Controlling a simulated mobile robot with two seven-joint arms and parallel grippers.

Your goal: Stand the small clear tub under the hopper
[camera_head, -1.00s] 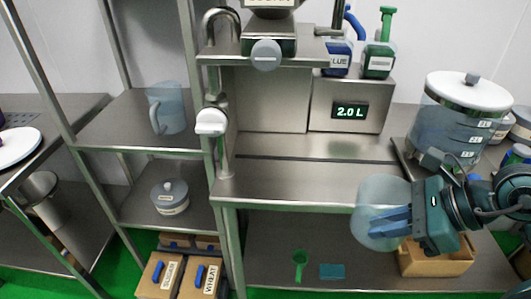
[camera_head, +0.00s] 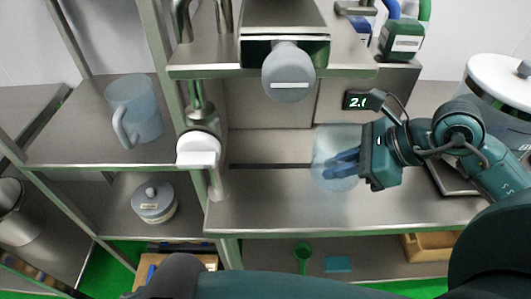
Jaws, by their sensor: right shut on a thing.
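The small clear tub (camera_head: 325,144) is held above the steel bench (camera_head: 262,212) by my right gripper (camera_head: 338,164). The gripper's blue fingers are shut on it. The tub looks upright, but its base is hard to make out. The hopper (camera_head: 285,40), a steel box with a round grey knob (camera_head: 289,72) on its front, is on the upper shelf. The tub is below and to the right of that knob in the picture. My left gripper is not in view; a dark part of my arm shows along the bottom edge.
A steel tap with a white handle (camera_head: 198,150) stands at the bench's left. A clear jug (camera_head: 134,108) and a lidded pot (camera_head: 153,200) are on the left shelves. A large white-lidded container (camera_head: 500,88) stands at the right. The bench's front left is clear.

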